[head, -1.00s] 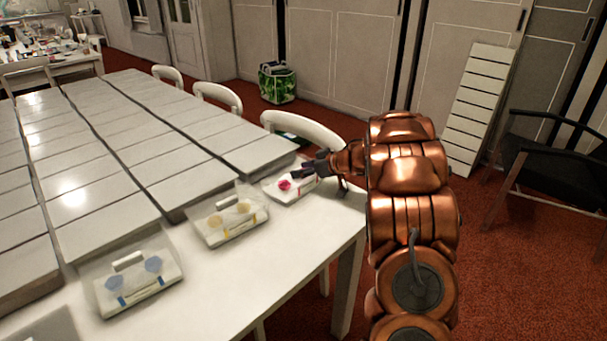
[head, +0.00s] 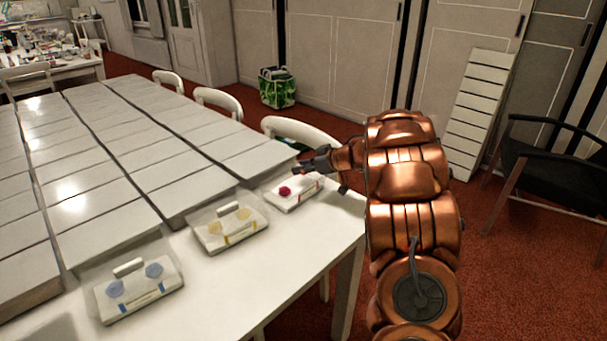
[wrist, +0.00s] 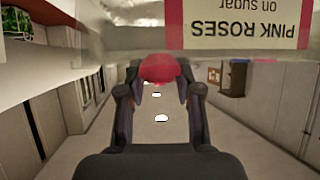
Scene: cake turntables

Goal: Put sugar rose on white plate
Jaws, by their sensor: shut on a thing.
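My gripper (head: 301,168) is above the pack of pink roses (head: 308,193) at the table's right end. In the wrist view, my gripper (wrist: 160,88) is shut on a pinkish-red sugar rose (wrist: 158,67), held between the fingertips. The held rose cannot be made out in the head view. Another red rose (head: 285,191) lies on the pack. The pack's label (wrist: 246,22) reads "PINK ROSES on sugar" upside down in the wrist view. I cannot pick out a white plate with certainty in either view.
A pack with yellow roses (head: 228,240) and one with blue roses (head: 143,300) lie along the white table (head: 255,292). Raised white slabs (head: 120,195) cover the table's far side. A white chair (head: 300,130) stands behind my gripper.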

